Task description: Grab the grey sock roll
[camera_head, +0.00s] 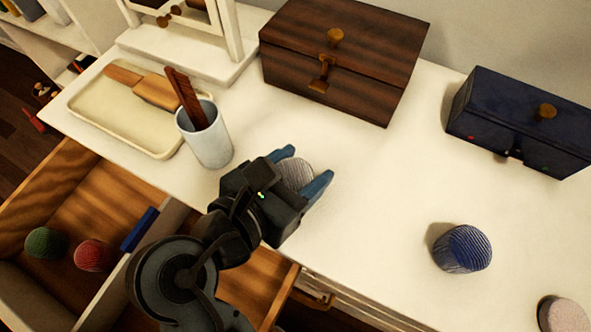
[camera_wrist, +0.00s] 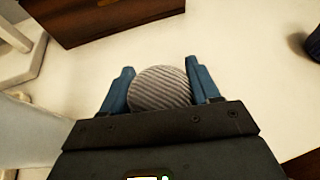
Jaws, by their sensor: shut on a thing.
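The grey sock roll (camera_head: 296,174) is a ribbed, striped grey ball at the white dresser top, between the blue fingers of my gripper (camera_head: 306,172). In the wrist view the grey sock roll (camera_wrist: 160,88) sits between the two blue fingertips of my gripper (camera_wrist: 161,85), with a finger on each side. My gripper is shut on it. Its near side is hidden by the gripper body. I cannot tell whether the roll rests on the surface or is slightly above it.
A white cup (camera_head: 207,140) with a brown handle in it stands left of my gripper, beside a cream tray (camera_head: 88,113). A wooden box (camera_head: 340,55) and dark blue box (camera_head: 520,120) stand behind. A blue sock roll (camera_head: 462,249) lies right. An open drawer (camera_head: 60,205) holds red and green rolls.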

